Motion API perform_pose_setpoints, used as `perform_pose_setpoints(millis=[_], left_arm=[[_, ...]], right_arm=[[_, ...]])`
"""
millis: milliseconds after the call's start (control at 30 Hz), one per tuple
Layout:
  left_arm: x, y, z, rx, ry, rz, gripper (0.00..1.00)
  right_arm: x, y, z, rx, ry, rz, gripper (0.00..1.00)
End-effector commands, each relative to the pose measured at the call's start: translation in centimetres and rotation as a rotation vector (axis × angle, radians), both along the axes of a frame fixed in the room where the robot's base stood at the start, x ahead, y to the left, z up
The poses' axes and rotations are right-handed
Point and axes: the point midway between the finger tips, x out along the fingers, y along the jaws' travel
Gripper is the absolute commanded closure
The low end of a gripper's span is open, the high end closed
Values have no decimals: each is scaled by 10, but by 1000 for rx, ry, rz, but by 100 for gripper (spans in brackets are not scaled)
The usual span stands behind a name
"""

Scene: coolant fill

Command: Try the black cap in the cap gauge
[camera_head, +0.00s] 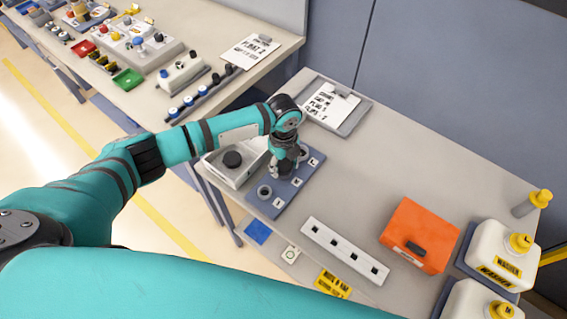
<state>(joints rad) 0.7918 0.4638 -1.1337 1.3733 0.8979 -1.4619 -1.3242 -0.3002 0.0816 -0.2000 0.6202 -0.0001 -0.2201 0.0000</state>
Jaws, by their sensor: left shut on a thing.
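My left gripper (284,170) reaches down over the middle of the cap gauge, a blue-grey plate (281,207) with rings and white letter labels. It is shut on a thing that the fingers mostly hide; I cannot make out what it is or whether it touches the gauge. An open ring (265,191) shows at the gauge's near left, and another ring (303,153) at its far end beside the gripper. A round black cap (232,158) sits on a white box (221,174) just left of the gauge. My right gripper is not in view.
A white strip with square holes (345,251), an orange box (418,236) and white jugs with yellow caps (493,253) stand to the right. A clipboard (334,105) lies behind the gripper. Bare tabletop (400,160) is clear right of the gauge. Another table (225,95) holds several small parts.

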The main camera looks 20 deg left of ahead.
Motion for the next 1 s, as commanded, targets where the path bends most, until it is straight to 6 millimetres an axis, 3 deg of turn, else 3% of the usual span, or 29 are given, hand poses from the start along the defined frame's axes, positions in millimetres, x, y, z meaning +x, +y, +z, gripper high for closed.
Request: perform_pose_setpoints(millis=[200,233,433,767,1000], left_arm=[[0,0,-5,0,0,0,77],[0,0,-5,0,0,0,49],[0,0,-4,0,0,0,24],[0,0,0,-1,-1,0,24],[2,0,41,-2,-5,-1,24]], right_arm=[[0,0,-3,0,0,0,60],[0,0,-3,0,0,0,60],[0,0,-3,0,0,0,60],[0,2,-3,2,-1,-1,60],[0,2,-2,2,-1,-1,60]])
